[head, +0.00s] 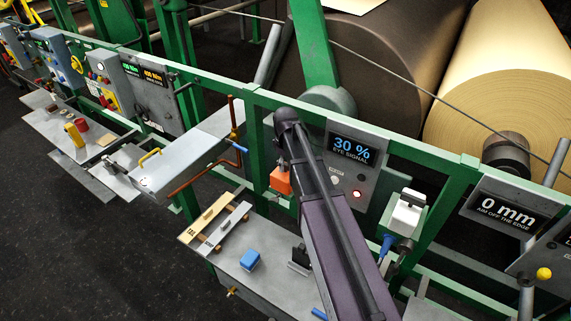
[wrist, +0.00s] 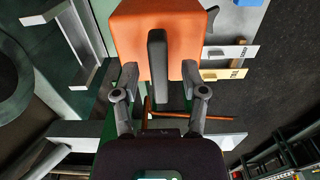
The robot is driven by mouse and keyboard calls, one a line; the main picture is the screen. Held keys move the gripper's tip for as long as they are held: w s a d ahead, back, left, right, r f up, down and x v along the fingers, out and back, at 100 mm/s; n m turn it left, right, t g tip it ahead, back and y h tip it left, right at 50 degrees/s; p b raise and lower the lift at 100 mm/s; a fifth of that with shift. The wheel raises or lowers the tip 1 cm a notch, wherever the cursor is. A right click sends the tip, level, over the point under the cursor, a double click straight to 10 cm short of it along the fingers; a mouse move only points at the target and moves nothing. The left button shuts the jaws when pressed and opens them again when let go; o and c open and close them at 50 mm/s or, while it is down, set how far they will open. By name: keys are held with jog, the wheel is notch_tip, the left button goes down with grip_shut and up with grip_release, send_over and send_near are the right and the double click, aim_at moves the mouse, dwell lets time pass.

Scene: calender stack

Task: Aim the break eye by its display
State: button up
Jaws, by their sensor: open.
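The break eye looks to be the orange block (head: 281,181), at the green rail left of its display. In the wrist view the orange block (wrist: 185,35) fills the top middle, with a dark grey upright fin (wrist: 157,58) on its face. My gripper (wrist: 159,78) is open, one finger on each side of the fin's lower part; a gap shows on both sides, and contact cannot be told. The eye display (head: 352,150) reads "30 % EYE SIGNAL". In the head view my arm hides most of my gripper.
A second display (head: 508,208) reads "0 mm" aim off the edge. A grey shelf (head: 235,253) below holds a blue block (head: 250,259) and labelled bars (head: 210,217). A copper pipe (head: 205,182) runs left of the eye. Large rolls (head: 500,90) stand behind the rail.

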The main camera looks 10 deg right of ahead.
jog(key=shift+m, duration=0.3)
jog(key=shift+m, duration=1.7)
jog(key=m, duration=0.3)
jog(key=shift+m, duration=0.4)
jog(key=shift+r+m, duration=0.25)
jog(key=shift+m, duration=0.05)
notch_tip(320, 180, up, 13)
jog(key=m+p, duration=0.8)
jog(key=p, duration=0.5)
jog(key=shift+r+m+p, duration=0.15)
jog(key=shift+m+p, duration=0.25)
